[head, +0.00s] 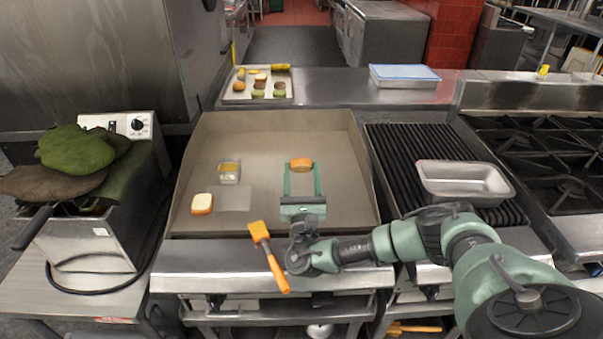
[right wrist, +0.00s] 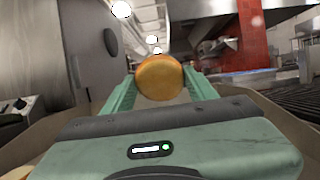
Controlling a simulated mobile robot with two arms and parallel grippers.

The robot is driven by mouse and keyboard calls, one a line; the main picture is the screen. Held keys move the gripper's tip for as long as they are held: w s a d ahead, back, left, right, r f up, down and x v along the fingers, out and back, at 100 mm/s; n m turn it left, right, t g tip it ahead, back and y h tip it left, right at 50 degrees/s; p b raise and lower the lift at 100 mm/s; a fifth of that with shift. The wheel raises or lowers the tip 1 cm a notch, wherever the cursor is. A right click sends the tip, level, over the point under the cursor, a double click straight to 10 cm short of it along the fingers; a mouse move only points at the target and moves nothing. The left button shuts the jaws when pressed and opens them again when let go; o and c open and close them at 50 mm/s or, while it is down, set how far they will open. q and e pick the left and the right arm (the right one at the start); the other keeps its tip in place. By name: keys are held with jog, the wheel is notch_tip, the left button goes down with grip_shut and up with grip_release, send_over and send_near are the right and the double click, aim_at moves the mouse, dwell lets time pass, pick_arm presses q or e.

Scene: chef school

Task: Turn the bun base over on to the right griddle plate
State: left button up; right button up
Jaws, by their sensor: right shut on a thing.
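My right gripper (head: 301,168) reaches forward over the right part of the flat griddle (head: 340,150). It is shut on an orange-brown bun base (head: 301,163), held between the fingertips. In the right wrist view the bun base (right wrist: 160,77) shows its rounded brown crust between the two green fingers. Its cut face is hidden, and its height above the griddle is hard to tell. A second bun piece (head: 202,203) lies at the griddle's left front, pale side up. A lighter square patch (head: 234,197) shows beside it. My left gripper is out of view.
A small container of yellow stuff (head: 229,172) stands on the griddle. A ribbed grill (head: 400,150) with a metal pan (head: 465,181) is to the right. A food tray (head: 258,86) stands behind.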

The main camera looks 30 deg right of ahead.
jog(key=o, duration=1.4)
jog(key=shift+s+a+r+p, duration=0.1)
jog(key=shift+s+a+p, duration=0.45)
jog(key=shift+s+p, duration=0.35)
jog(key=s+a+p, duration=0.1)
jog(key=s, duration=0.1)
jog(key=s+a+p, duration=0.1)
jog(key=s, duration=0.1)
jog(key=s+a+p, duration=0.1)
jog(key=s+p, duration=0.1)
jog(key=shift+s+a+r, duration=0.1)
jog(key=shift+a, duration=0.3)
